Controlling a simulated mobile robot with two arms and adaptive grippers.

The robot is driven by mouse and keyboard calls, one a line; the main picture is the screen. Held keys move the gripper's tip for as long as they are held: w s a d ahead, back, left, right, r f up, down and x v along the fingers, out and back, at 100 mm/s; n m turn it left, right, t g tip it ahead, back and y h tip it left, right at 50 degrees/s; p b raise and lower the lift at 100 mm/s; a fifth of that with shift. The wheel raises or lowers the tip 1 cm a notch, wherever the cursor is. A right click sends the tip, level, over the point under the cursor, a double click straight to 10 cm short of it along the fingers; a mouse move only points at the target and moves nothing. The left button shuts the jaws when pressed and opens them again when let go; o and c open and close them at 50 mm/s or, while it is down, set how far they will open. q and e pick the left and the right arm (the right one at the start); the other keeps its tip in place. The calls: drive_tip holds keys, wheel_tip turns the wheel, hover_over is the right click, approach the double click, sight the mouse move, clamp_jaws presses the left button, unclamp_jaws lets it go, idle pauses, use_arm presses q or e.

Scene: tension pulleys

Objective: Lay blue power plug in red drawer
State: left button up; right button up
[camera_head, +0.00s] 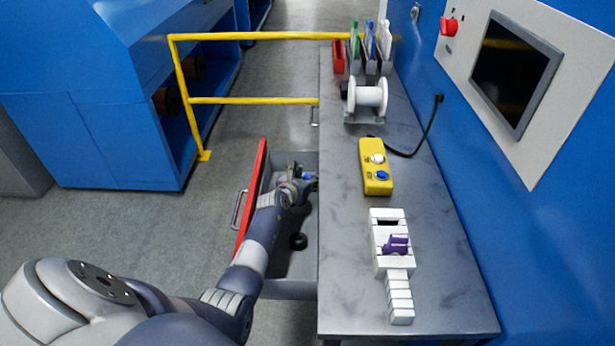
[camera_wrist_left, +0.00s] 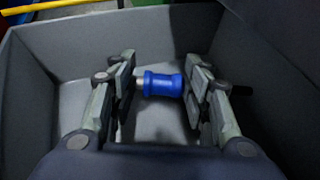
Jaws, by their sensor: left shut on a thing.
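The red drawer (camera_head: 249,200) is pulled out from the left side of the workbench, with a red front panel and a grey inside. My left gripper (camera_head: 302,180) is inside the drawer's outline, near its far end. It is shut on the blue power plug (camera_head: 308,177). In the left wrist view the blue power plug (camera_wrist_left: 163,84) lies crosswise between the two fingers, above the grey drawer floor (camera_wrist_left: 160,122). The plug's height above the floor is hard to tell. My right gripper is not in view.
A black round part (camera_head: 298,241) lies in the drawer. On the bench (camera_head: 440,260) are a yellow control box (camera_head: 375,165), a white spool (camera_head: 368,96) and a white fixture with a purple piece (camera_head: 396,244). A yellow railing (camera_head: 255,100) stands beyond the drawer.

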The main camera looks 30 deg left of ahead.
use_arm(q)
drive_tip(key=shift+f, duration=0.4)
drive_tip(key=o, duration=1)
drive_tip(key=shift+o, duration=0.2)
drive_tip(key=shift+r, duration=0.3)
drive_tip(key=shift+r+p, duration=0.35)
drive_tip(key=shift+r, duration=0.15)
drive_tip(key=p+v, duration=0.2)
drive_tip(key=v, duration=0.8)
drive_tip(key=shift+s+f, duration=0.15)
drive_tip(key=shift+s, duration=0.15)
drive_tip(key=shift+v, duration=0.8)
